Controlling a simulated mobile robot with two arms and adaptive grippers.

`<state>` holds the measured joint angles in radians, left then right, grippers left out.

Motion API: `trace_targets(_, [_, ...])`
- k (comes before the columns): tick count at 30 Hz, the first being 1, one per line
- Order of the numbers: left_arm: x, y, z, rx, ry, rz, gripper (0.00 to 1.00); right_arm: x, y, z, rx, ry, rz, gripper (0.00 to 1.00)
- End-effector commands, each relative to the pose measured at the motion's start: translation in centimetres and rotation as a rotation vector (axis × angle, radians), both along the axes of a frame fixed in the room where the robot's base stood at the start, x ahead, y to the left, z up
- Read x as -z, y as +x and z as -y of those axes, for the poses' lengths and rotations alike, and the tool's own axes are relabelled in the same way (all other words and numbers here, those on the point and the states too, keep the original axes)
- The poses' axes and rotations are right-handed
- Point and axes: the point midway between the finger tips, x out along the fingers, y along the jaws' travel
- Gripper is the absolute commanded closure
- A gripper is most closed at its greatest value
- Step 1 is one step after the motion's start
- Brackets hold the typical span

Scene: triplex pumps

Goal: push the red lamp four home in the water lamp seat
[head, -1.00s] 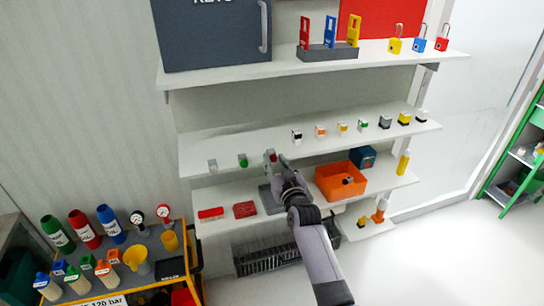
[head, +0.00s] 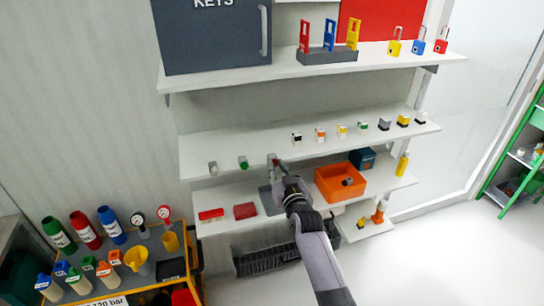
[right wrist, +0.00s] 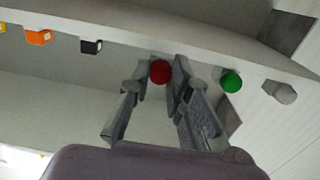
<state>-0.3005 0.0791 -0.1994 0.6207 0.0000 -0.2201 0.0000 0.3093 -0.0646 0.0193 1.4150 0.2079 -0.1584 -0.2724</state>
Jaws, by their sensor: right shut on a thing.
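A red lamp (right wrist: 160,71) shows in the right wrist view between the fingertips of my right gripper (right wrist: 159,82). The gripper is shut on it. In the head view my right gripper (head: 275,162) is at the front edge of the middle shelf (head: 225,150), just right of a green lamp (head: 243,162). The red lamp is mostly hidden there. The green lamp (right wrist: 231,81) and a pale grey lamp (right wrist: 281,92) are to the right of the red one in the wrist view. I cannot tell which place is the water lamp seat. My left gripper is not in view.
Several small coloured blocks (head: 320,134) stand along the same shelf to the right. The lower shelf holds red items (head: 211,215) and an orange bin (head: 341,182). A cart (head: 150,245) with bottles and gauges stands at lower left.

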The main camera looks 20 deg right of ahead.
Motion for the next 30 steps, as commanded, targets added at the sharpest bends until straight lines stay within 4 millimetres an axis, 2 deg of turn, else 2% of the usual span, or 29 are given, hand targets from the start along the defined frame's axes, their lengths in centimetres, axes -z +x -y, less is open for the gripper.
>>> trace_targets(30, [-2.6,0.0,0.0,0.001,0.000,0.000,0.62,-0.1,-3.7,0.1,0.000,0.001,0.001,1.00])
